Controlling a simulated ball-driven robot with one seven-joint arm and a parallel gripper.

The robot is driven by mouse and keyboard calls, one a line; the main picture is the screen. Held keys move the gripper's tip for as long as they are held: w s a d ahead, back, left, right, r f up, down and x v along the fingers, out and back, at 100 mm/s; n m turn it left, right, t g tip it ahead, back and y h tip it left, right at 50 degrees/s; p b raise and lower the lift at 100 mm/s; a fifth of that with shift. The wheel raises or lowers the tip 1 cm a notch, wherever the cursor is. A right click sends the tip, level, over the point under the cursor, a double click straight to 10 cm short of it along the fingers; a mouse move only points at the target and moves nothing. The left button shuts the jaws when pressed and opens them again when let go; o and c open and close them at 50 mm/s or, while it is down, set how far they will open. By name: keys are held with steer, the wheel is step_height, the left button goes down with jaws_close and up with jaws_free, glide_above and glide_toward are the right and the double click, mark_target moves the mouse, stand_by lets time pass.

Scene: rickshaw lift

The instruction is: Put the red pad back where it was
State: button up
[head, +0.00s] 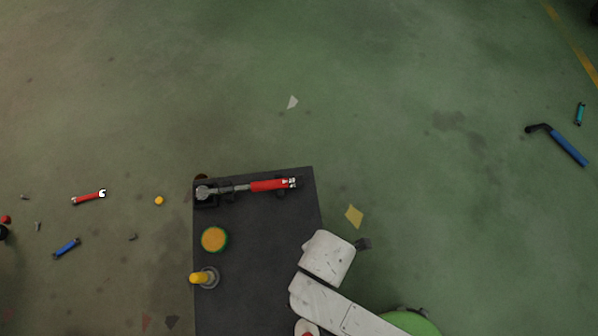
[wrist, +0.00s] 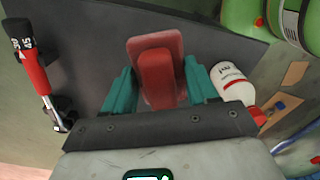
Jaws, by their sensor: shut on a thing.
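The red pad (wrist: 155,52) shows in the wrist view as a red plate with a narrower red block on it. My gripper (wrist: 157,84) has its two teal fingers on either side of the pad and is shut on it. The pad is over the dark bench top (wrist: 90,50); I cannot tell whether it touches it. In the head view I cannot make out the pad or the fingers; my pale arm covers the right part of the bench (head: 255,215).
A red-handled tool (head: 268,185) lies along the bench's far edge. A yellow disc with a green rim (head: 214,239) and a yellow-topped piece (head: 200,278) stand at the left. A white bottle (wrist: 232,82) shows right of my gripper. Tools lie on the floor around.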

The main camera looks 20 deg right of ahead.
steer(key=w+f, duration=0.4)
steer(key=w, duration=0.5)
steer(key=b, duration=0.1)
glide_above(299, 222)
steer(key=f, duration=0.5)
steer(key=shift+s, duration=0.25)
steer(key=shift+w+f, duration=0.15)
steer(key=shift+f, duration=0.1)
steer(key=shift+w+f+b, duration=0.15)
steer(key=shift+f+b, duration=0.15)
steer(key=shift+f, duration=1.35)
steer(key=o, duration=0.9)
steer(key=shift+o, duration=0.2)
steer(key=shift+r, duration=0.1)
